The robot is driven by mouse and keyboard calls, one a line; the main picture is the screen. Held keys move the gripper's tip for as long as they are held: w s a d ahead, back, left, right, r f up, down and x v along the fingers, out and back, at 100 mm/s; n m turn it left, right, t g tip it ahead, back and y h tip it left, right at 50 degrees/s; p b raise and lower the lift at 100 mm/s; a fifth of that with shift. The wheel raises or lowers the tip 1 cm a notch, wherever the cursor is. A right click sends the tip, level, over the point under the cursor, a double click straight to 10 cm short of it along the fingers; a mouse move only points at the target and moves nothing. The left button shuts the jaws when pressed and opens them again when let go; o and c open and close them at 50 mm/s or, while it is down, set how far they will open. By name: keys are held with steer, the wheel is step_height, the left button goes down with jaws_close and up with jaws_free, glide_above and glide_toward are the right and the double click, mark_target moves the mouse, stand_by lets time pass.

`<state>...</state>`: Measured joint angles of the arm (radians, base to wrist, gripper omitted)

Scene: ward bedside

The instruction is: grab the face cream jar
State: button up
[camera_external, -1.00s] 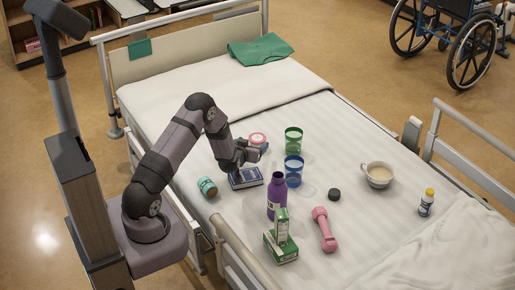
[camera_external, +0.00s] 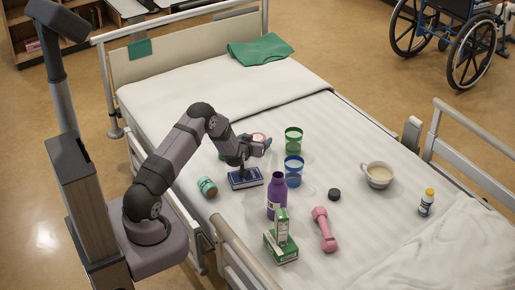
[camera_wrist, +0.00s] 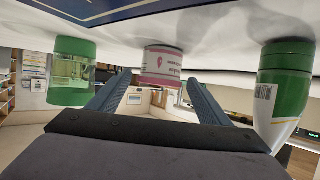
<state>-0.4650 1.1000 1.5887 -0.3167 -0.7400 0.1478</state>
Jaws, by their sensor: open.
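The face cream jar appears to be the small pink and white jar (camera_external: 259,137). It stands on the bed beyond my gripper and is partly hidden by it in the external view. In the wrist view, which looks upside down, the pink and white jar (camera_wrist: 162,66) shows its printed label, ahead of the gap between my fingers. My gripper (camera_external: 264,146) is low over the bed, open and empty. Its two fingers also show in the wrist view (camera_wrist: 160,84), spread on either side of the jar's line. I cannot tell the exact distance to the jar.
A green cup (camera_external: 293,141) and blue cup (camera_external: 293,172) stand right of my gripper; a dark blue book (camera_external: 246,179) lies just below it. A green and white container (camera_wrist: 285,90) is close on the wrist view's right. A teal jar (camera_external: 207,187) and purple bottle (camera_external: 277,196) are nearer.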

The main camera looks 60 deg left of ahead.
steer(key=c, duration=1.1)
steer(key=shift+r, duration=0.15)
step_height(320, 180, up, 10)
steer(key=shift+f+p, duration=0.1)
steer(key=shift+p, duration=0.7)
